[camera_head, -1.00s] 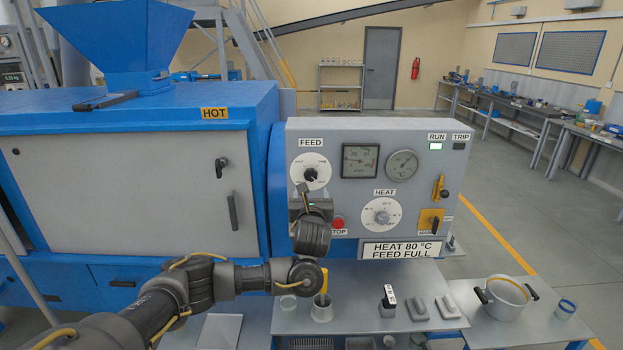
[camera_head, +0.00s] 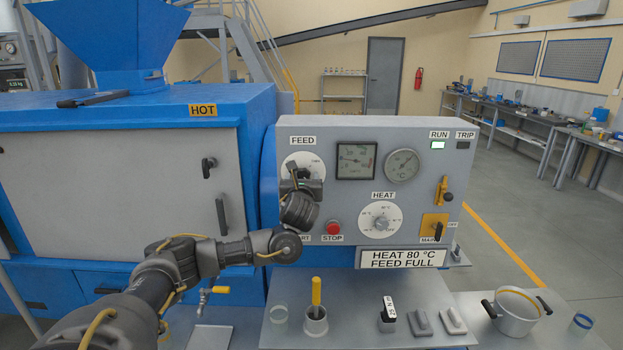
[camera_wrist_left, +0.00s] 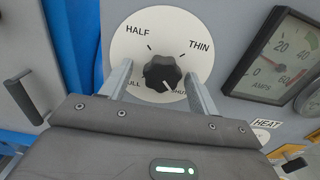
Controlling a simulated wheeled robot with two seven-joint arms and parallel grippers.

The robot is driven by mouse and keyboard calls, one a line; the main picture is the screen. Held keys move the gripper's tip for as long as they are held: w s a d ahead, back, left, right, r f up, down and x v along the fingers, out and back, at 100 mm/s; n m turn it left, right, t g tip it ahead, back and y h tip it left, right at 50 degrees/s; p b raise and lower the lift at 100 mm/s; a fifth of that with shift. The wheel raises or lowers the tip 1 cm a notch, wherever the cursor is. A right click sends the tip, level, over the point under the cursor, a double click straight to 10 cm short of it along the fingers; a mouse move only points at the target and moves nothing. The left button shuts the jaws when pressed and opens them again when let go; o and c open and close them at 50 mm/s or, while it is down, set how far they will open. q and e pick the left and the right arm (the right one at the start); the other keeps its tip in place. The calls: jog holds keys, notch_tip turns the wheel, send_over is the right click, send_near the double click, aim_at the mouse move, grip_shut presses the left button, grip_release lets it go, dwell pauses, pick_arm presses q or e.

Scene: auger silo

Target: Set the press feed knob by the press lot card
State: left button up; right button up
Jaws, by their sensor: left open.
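The press feed knob is a black lobed knob (camera_wrist_left: 162,73) on a white dial (camera_wrist_left: 135,42) marked HALF, THIN, FULL and SHUT. Its white mark points down and slightly right, toward the SHUT side. In the head view the FEED dial (camera_head: 302,160) is partly hidden by my left gripper (camera_head: 295,178). In the left wrist view my left gripper (camera_wrist_left: 160,85) is open, with one finger on each side of the knob and gaps showing. The press lot card (camera_head: 403,258) below the panel reads HEAT 80 °C, FEED FULL. My right gripper is out of view.
The HEAT dial (camera_head: 380,223), red STOP button (camera_head: 333,227) and two gauges share the panel. The RUN lamp (camera_head: 438,145) is lit. A HOT label (camera_head: 203,110) marks the blue machine.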

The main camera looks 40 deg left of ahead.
pick_arm(q)
jog(key=shift+d, duration=0.1)
jog(key=c, duration=1)
